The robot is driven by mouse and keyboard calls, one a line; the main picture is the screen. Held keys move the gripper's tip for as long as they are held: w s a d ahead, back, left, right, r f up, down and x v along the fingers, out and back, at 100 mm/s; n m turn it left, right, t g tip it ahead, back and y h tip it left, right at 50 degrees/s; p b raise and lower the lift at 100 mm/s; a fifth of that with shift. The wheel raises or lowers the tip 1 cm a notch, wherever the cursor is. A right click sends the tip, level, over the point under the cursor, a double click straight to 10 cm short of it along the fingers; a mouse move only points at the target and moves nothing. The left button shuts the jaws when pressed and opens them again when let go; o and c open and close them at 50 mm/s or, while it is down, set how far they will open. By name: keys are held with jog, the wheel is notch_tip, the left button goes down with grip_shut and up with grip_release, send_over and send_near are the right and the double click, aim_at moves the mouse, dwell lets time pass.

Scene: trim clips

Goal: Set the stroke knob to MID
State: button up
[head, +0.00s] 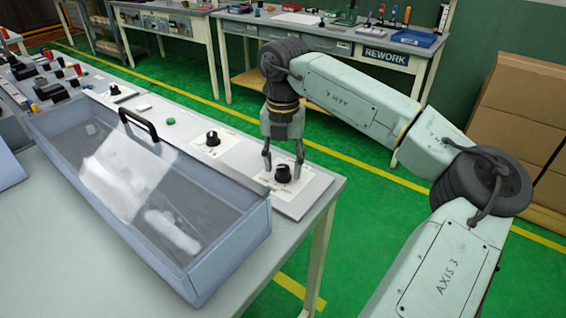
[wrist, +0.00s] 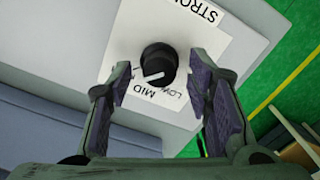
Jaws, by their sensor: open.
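The stroke knob (head: 283,174) is a round black knob on a white label plate at the near end of the panel. In the wrist view the knob (wrist: 158,60) has a white pointer line on its lower side, close to the printed MID and LOW. I cannot tell exactly which mark it points at. The plate (wrist: 186,42) shows part of the word STROKE. My gripper (head: 283,162) is above the knob, pointing down. In the wrist view my gripper (wrist: 162,82) is open, its fingers on either side of the knob with gaps; neither visibly touches it.
A second black knob (head: 212,140) sits farther along the panel, beside a green button (head: 171,121). A clear-lidded box (head: 220,262) with a black handle (head: 139,126) lies left of the panel strip. Green floor is open to the right; workbenches stand behind.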

jog(key=shift+f, duration=0.8)
jog(key=shift+c, duration=0.3)
grip_shut()
